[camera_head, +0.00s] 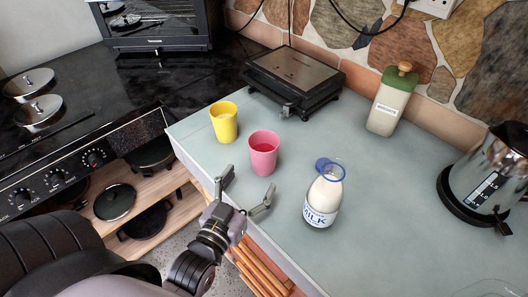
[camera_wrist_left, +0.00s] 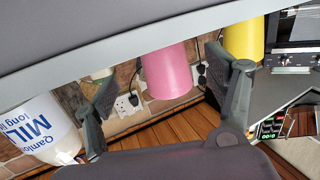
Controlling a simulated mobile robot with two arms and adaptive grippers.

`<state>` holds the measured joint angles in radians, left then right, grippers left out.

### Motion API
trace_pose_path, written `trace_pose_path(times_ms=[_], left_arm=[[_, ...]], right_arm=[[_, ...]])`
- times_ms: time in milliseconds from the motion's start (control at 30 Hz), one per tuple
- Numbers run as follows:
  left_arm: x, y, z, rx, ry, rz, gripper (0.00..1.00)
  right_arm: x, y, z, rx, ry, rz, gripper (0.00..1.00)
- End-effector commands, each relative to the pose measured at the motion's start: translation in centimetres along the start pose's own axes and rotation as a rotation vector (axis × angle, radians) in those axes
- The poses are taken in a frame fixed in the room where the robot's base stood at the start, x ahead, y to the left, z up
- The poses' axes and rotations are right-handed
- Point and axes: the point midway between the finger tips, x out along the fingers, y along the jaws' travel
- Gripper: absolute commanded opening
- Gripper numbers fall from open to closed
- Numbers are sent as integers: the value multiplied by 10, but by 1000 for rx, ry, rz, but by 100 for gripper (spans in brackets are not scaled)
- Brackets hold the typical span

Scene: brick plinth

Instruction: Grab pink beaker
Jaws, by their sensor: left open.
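The pink beaker (camera_head: 264,157) stands upright on the grey counter, just beyond my left gripper (camera_head: 247,183). That gripper is open and empty at the counter's front edge, with its fingers spread toward the beaker. In the left wrist view the pink beaker (camera_wrist_left: 170,73) shows between the two open fingers of my left gripper (camera_wrist_left: 168,85). I cannot tell from that view whether it lies within their reach. My right gripper is in neither view.
A yellow cup (camera_head: 224,124) stands left of the beaker, and a milk bottle (camera_head: 322,199) stands to its right. A black grill (camera_head: 292,82) is behind. A green-topped container (camera_head: 390,103) and kettle (camera_head: 487,180) are farther right. The stove (camera_head: 70,150) is left.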

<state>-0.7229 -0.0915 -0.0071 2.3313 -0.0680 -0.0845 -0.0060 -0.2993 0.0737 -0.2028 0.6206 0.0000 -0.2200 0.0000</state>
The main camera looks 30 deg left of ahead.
Motion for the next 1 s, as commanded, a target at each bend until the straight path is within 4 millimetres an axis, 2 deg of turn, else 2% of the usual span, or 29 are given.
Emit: trace_pose_path(times_ms=[100,333,633,933,1000], left_arm=[[15,0,-1,0,1,0,78],[29,0,-1,0,-1,0,78],[68,-2,-2,-1,0,1,78],[73,-2,0,-1,-2,1,78],[73,-2,0,0,-2,1,74]], right_arm=[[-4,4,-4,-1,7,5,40],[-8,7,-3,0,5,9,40],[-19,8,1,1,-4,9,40],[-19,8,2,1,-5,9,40],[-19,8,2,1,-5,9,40]])
